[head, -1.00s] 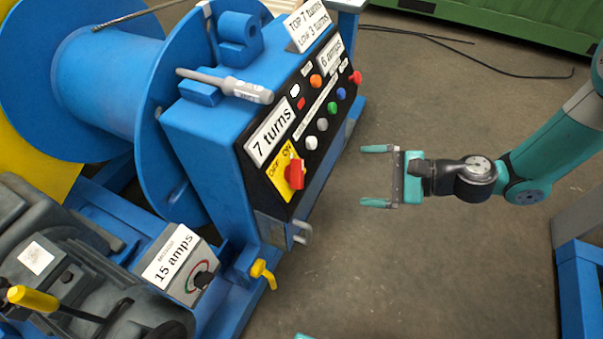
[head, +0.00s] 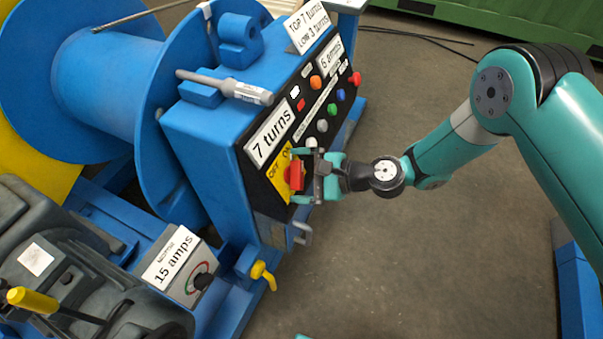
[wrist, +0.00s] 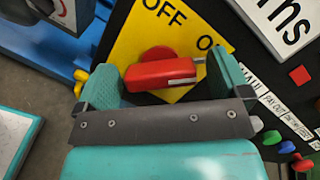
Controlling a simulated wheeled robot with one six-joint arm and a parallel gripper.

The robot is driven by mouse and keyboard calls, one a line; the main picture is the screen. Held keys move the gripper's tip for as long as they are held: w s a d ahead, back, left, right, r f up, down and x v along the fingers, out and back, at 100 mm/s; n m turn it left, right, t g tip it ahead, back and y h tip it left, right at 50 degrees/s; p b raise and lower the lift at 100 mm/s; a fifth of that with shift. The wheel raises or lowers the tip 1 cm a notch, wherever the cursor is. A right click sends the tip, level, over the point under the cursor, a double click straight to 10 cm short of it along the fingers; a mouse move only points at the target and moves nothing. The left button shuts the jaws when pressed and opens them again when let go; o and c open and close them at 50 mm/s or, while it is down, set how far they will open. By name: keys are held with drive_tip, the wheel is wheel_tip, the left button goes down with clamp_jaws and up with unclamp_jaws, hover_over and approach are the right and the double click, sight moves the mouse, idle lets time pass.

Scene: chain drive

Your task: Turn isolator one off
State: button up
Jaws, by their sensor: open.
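The isolator is a red rotary handle (head: 295,176) on a yellow plate (head: 283,187) marked OFF and ON, on the sloping black panel. In the wrist view the red handle (wrist: 160,75) lies roughly level across the picture, its pale-marked end toward the right, near the partly covered ON lettering. OFF shows on the plate (wrist: 135,38) above it. My gripper (head: 299,178) is at the panel with its jaws open, one finger on each side of the handle. In the wrist view my gripper (wrist: 165,83) has the handle between its fingers; the right finger is very near the handle's end, and contact is unclear.
Coloured buttons (head: 333,110) and a "7 turns" label (head: 269,134) sit on the panel beside the isolator. A grey marker-like tool (head: 225,86) lies on the blue cabinet top. A yellow lever (head: 263,273) and metal hasp (head: 303,232) stick out below.

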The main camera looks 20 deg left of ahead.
drive_tip(key=c, duration=0.9)
drive_tip(key=shift+c, duration=0.2)
drive_tip(key=shift+n, duration=0.3)
drive_tip(key=n+h+b, duration=0.1)
drive_tip(key=n, duration=0.3)
drive_tip(key=shift+g, duration=0.4)
drive_tip(key=n+h+b, duration=0.1)
drive_tip(key=n, duration=0.4)
drive_tip(key=n+h+b, duration=0.1)
drive_tip(key=n, duration=0.3)
drive_tip(key=shift+n+t+h+b, duration=0.3)
drive_tip(key=shift+n+b, duration=0.55)
drive_tip(key=shift+n, duration=1.35)
